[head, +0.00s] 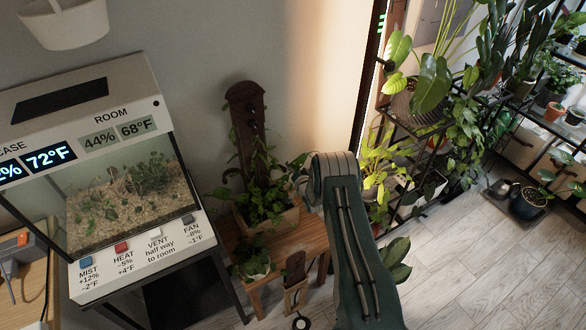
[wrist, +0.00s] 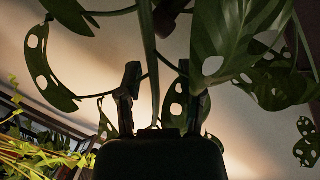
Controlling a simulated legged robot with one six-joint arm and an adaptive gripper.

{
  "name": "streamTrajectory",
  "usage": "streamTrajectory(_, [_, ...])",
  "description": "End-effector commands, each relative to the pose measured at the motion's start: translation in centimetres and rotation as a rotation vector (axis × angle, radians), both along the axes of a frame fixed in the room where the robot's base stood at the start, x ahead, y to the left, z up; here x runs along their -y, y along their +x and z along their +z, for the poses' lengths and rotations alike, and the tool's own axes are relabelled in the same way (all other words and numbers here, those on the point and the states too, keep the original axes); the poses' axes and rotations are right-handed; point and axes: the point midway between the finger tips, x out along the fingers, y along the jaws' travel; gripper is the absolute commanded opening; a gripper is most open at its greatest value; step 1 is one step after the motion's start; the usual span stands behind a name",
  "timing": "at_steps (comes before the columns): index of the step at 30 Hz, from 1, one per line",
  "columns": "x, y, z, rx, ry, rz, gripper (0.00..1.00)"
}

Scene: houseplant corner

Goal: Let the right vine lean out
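A vine with leaves full of holes (wrist: 235,40) fills the upper part of the wrist view. My gripper (wrist: 162,85) points up into it with its two dark fingers apart. A green stem (wrist: 149,50) runs down between the fingers, with visible space on both sides. In the head view, leafy vines (head: 265,205) grow in a wooden planter (head: 285,222) around a tall dark brown board (head: 246,125). The foliage on the board's right side (head: 287,178) reaches towards my arm. My arm hides the gripper there. I cannot tell what ties the vine.
The planter stands on a wooden bench (head: 300,243) with a small potted plant (head: 251,265). A glass terrarium (head: 120,195) with buttons is at left. Shelves of plants (head: 415,115) stand at right. The wooden floor (head: 470,260) at lower right is mostly clear.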

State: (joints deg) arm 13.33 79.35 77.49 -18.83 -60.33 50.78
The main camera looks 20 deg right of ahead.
Motion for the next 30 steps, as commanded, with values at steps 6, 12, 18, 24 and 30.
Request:
streamTrajectory(6, [0.0,-0.2,-0.1,-0.003,0.0,0.0,0.48])
streamTrajectory(12, [0.1,-2.0,0.2,-0.004,0.0,-0.001,0.48])
streamTrajectory(18, [0.3,-5.4,0.5,-0.005,0.001,-0.001,0.48])
streamTrajectory(24, [0.6,-8.9,1.1,-0.004,0.001,-0.002,0.48])
streamTrajectory(30, [0.6,-11.3,1.4,-0.003,0.0,0.0,0.48])
